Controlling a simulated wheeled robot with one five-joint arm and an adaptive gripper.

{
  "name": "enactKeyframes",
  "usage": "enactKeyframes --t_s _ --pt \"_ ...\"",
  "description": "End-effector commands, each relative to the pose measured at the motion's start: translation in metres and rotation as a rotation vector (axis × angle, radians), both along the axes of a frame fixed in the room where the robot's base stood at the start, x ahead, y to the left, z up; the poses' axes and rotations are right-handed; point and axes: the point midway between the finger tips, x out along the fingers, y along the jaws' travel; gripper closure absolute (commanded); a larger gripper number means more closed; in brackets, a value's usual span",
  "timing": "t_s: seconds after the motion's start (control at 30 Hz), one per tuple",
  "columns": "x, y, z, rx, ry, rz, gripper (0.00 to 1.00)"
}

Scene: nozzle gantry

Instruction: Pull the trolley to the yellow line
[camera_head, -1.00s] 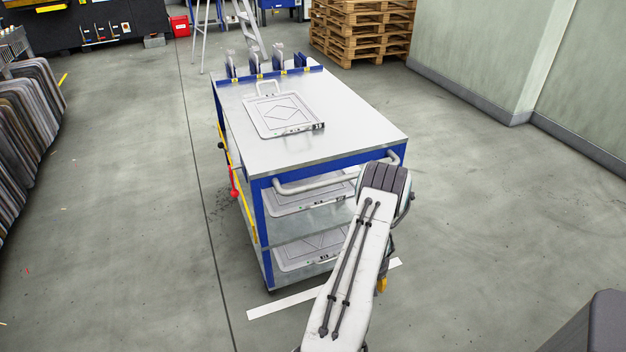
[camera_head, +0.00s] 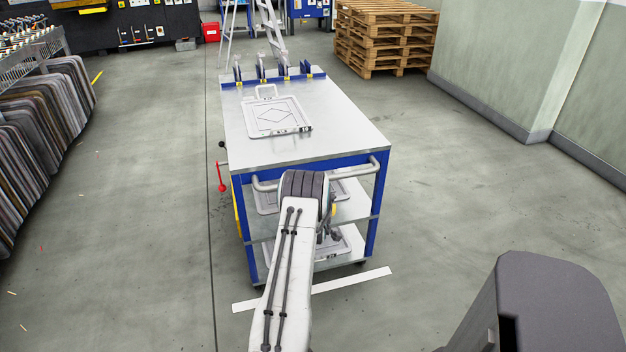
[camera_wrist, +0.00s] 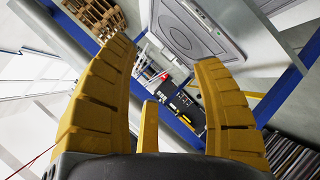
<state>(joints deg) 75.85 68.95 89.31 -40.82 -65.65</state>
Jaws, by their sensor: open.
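The trolley (camera_head: 335,125) has a blue frame, a grey top and lower shelves; it stands in the middle of the head view. Its tubular handle (camera_head: 354,169) runs along the near end, and my arm hides part of it. My gripper (camera_wrist: 166,72) has yellow fingers, spread apart in the wrist view, with no handle clearly visible between them. In the head view the wrist covers the handle's left middle, so contact cannot be told. A white strip (camera_head: 350,283) lies on the floor at the trolley's near end. A short yellow line (camera_head: 97,77) shows far left.
A flat grey panel (camera_head: 278,117) lies on the trolley top. A rack of sheets (camera_head: 40,130) stands left, stacked pallets (camera_head: 385,40) at the back, a wall (camera_head: 500,65) on the right. Floor is clear on both sides of the trolley.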

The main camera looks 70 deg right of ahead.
Motion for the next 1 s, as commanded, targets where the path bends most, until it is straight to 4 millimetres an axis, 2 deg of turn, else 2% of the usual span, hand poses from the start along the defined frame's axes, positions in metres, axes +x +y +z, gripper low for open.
enactKeyframes --t_s 0.3,0.5,0.77,1.0 --pt "0.004 -0.018 0.046 -0.26 0.172 0.09 0.4" --pt "0.005 -0.022 0.066 -0.379 0.304 0.133 0.4" --pt "0.006 -0.026 0.067 -0.401 0.389 0.162 0.4" --pt "0.01 -0.041 0.064 -0.4 0.39 0.162 0.4"
